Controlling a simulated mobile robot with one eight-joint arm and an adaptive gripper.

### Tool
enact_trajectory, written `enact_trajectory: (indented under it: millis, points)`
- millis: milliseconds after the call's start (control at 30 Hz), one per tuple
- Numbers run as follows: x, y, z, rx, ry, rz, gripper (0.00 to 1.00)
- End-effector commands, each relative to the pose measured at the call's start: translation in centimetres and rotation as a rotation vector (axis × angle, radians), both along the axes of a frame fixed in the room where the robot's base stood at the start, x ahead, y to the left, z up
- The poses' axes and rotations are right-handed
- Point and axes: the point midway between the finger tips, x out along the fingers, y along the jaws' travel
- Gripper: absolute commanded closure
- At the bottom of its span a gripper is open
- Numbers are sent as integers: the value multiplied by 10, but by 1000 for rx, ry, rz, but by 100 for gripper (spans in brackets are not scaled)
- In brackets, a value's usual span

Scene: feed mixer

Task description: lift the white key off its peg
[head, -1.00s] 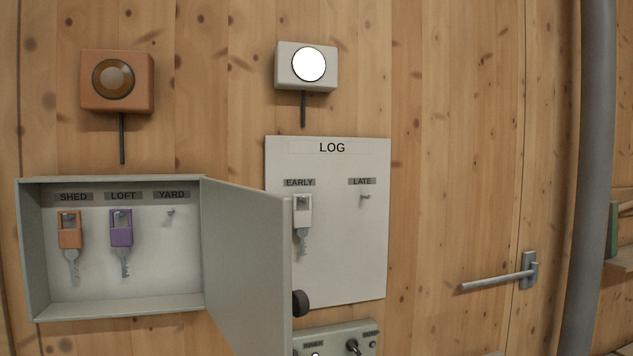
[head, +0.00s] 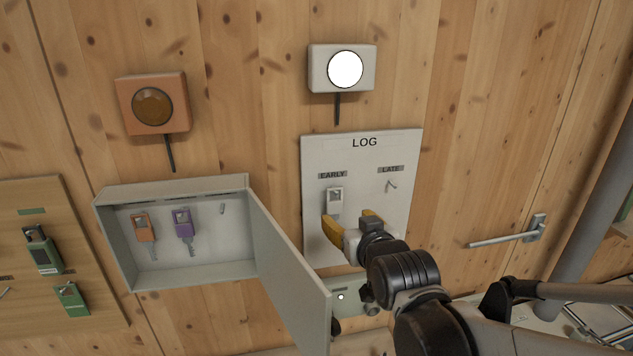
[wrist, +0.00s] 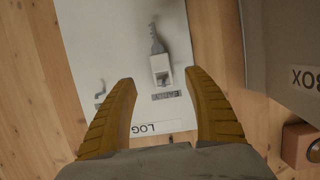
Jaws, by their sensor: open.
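The white key (head: 335,197) hangs on the peg under the EARLY label of the white LOG board (head: 312,152). Its lower part is hidden behind my gripper in the head view. My gripper (head: 353,218) is open, its yellow fingers in front of the board near the key's lower end. In the wrist view the picture is turned over; the white key (wrist: 160,68) shows beyond and between the open fingers (wrist: 163,90), apart from them. The LATE peg (head: 391,184) is empty.
The grey key box (head: 180,275) holds an orange key (head: 144,228) and a purple key (head: 183,222). Its open door (head: 290,262) sticks out just left of my gripper. A lit white lamp (head: 345,69) is above the board. A wooden board with green padlocks (head: 70,300) is at left.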

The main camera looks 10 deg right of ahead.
Motion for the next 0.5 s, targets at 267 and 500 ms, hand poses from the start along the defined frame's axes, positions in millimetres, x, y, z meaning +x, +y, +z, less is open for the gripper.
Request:
enact_trajectory:
  millis: [267,500]
  points:
    - [27,0,-9,0,-1,0,39]
    - [68,0,-21,0,-1,0,39]
